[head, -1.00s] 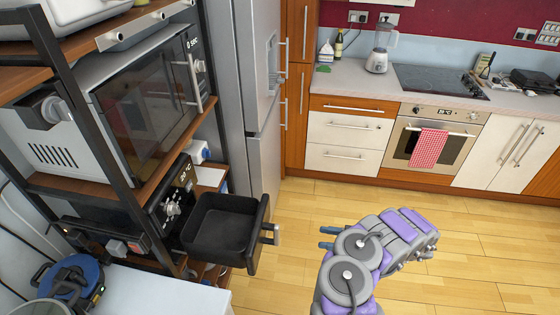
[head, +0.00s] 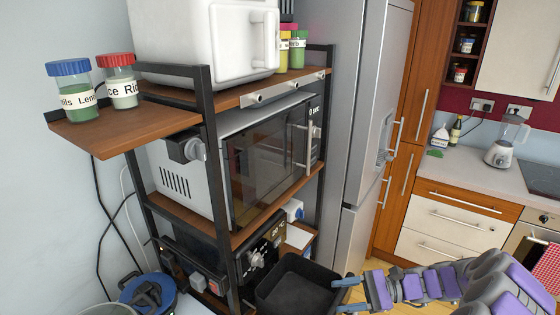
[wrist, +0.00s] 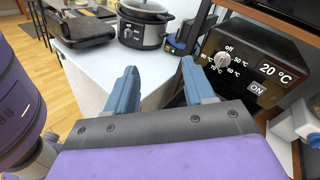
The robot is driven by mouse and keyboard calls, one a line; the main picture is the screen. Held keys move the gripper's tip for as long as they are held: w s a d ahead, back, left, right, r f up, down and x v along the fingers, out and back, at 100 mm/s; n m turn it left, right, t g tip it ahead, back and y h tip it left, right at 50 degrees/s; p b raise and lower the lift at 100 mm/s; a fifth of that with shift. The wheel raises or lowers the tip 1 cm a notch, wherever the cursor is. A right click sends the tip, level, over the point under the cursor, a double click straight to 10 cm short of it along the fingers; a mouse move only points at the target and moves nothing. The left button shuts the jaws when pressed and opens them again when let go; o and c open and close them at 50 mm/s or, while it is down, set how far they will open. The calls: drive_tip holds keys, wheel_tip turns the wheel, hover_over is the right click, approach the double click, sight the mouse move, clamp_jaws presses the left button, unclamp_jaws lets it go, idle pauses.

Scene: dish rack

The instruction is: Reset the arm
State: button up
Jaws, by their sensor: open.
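My arm reaches in from the lower right of the head view, and my gripper (head: 347,294) is at its left end. The black appliance (wrist: 255,62) with a dial and a 20 °C display is right of the fingers.
A shelf rack holds a microwave (head: 260,160), with jars (head: 74,92) on its upper board. A tall fridge (head: 350,130) stands beside it. In the wrist view a slow cooker (wrist: 145,25) stands on a white counter (wrist: 90,68).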

drive_tip(key=s+a+r+n+g+h, duration=0.2)
drive_tip(key=s+a+r+n+h, duration=0.25)
drive_tip(key=s, duration=0.35)
drive_tip(key=s+a+r+n+g+h, duration=0.35)
drive_tip(key=s+a, duration=0.25)
drive_tip(key=s, duration=0.2)
drive_tip(key=s+d+n+t+h, duration=0.2)
drive_tip(key=s+d+h, duration=0.2)
drive_tip(key=s, duration=0.3)
drive_tip(key=s+d+n+t+h+b, duration=0.1)
drive_tip(key=s+d+n+t+h, duration=0.1)
drive_tip(key=s, duration=0.5)
drive_tip(key=shift+s+d+n+h, duration=0.35)
drive_tip(key=shift+d+n+h, duration=0.15)
drive_tip(key=shift+d+h, duration=0.7)
drive_tip(key=shift+a+t, duration=0.25)
drive_tip(key=shift+c, duration=1)
